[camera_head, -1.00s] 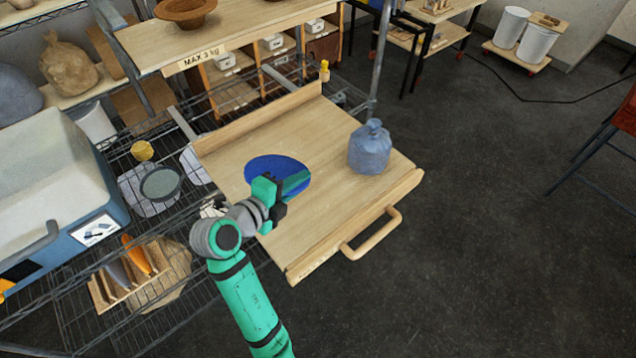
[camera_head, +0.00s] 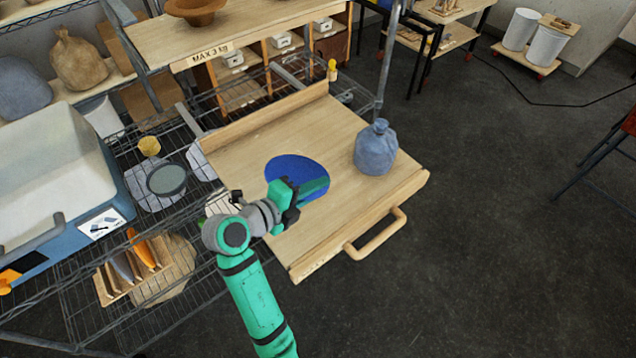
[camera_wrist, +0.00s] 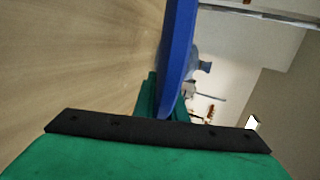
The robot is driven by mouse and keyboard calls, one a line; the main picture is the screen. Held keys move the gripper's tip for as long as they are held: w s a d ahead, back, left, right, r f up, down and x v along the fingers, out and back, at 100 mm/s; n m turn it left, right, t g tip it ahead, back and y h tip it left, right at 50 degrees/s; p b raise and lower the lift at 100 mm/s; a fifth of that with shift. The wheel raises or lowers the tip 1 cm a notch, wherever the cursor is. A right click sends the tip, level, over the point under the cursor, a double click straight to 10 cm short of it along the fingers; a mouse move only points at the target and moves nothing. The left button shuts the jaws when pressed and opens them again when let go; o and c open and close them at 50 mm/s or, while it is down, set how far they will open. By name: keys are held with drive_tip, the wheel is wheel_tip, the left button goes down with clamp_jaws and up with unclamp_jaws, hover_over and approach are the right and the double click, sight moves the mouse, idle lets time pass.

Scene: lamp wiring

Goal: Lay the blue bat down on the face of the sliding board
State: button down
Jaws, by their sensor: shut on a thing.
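The blue bat (camera_head: 290,168) is a flat blue disc. My gripper (camera_head: 306,190) is shut on its near edge and holds it over the pale wooden sliding board (camera_head: 330,130). In the wrist view the bat (camera_wrist: 180,45) is seen nearly edge-on between the green fingers (camera_wrist: 163,100), with the board's face (camera_wrist: 70,60) beside it on the left. A gap seems to show between bat and board there; whether they touch anywhere I cannot tell.
The board has a raised back strip (camera_head: 265,115) and a front handle (camera_head: 376,232). A wire rack (camera_head: 85,295) and a white-and-blue basin (camera_head: 60,180) lie left. A shelf marked MAX 3 kg (camera_head: 200,58) stands behind.

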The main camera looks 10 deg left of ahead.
sight(317, 204)
drive_tip(key=shift+f, duration=1.95)
drive_tip(key=c, duration=1.7)
unclamp_jaws()
drive_tip(key=shift+f, duration=0.1)
drive_tip(key=shift+s+f, duration=0.1)
drive_tip(key=shift+f, duration=0.05)
drive_tip(key=v, duration=1.1)
drive_tip(key=shift+r, duration=0.25)
drive_tip(key=shift+d, duration=0.1)
